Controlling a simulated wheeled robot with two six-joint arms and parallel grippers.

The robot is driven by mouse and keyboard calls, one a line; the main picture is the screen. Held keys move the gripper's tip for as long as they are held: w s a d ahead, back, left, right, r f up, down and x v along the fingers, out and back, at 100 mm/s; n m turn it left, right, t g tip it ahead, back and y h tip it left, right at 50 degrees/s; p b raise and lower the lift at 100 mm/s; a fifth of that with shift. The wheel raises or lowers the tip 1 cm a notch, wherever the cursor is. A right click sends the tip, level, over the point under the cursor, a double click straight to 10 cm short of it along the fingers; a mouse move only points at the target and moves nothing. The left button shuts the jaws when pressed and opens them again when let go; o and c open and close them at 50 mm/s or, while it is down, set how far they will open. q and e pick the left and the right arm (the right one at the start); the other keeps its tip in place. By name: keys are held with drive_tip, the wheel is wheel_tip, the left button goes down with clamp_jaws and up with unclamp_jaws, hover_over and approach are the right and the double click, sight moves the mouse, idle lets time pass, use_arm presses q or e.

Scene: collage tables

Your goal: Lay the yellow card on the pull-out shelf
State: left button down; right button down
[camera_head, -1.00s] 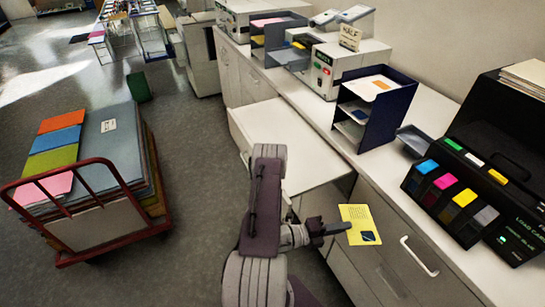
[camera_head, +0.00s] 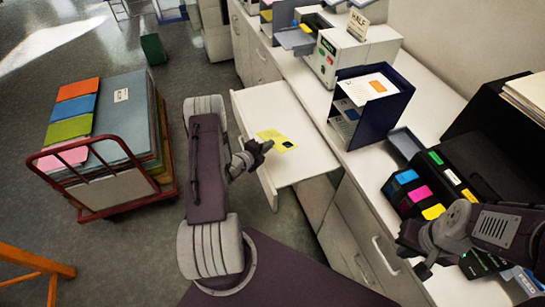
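The yellow card (camera_head: 272,136), with a dark patch at its right end, is over the pale top of the pull-out shelf (camera_head: 262,104). I cannot tell whether it lies flat on the shelf or hangs just above it. My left gripper (camera_head: 266,147) is at the card's near edge, its dark fingertips overlapping that edge. Whether its fingers are closed on the card is too small to tell. My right gripper (camera_head: 424,271) is at the lower right, in front of the counter and away from the card; its finger opening is unclear.
A dark blue tray rack (camera_head: 388,113) and a white machine (camera_head: 345,55) stand on the counter behind the shelf. A black machine with coloured blocks (camera_head: 440,190) is at the right. A red cart (camera_head: 122,208) with coloured boards stands on the floor at left. The shelf's far part is bare.

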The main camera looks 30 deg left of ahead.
use_arm(q)
wheel_tip(320, 180, down, 10)
drive_tip(key=b, duration=0.7)
drive_tip(key=shift+b, duration=0.4)
drive_tip(key=shift+r, duration=0.1)
drive_tip(key=c, duration=1.8)
unclamp_jaws()
drive_tip(key=shift+c, duration=0.2)
drive_tip(key=p+v, duration=0.3)
drive_tip(key=v, duration=0.5)
drive_tip(key=shift+p, duration=0.4)
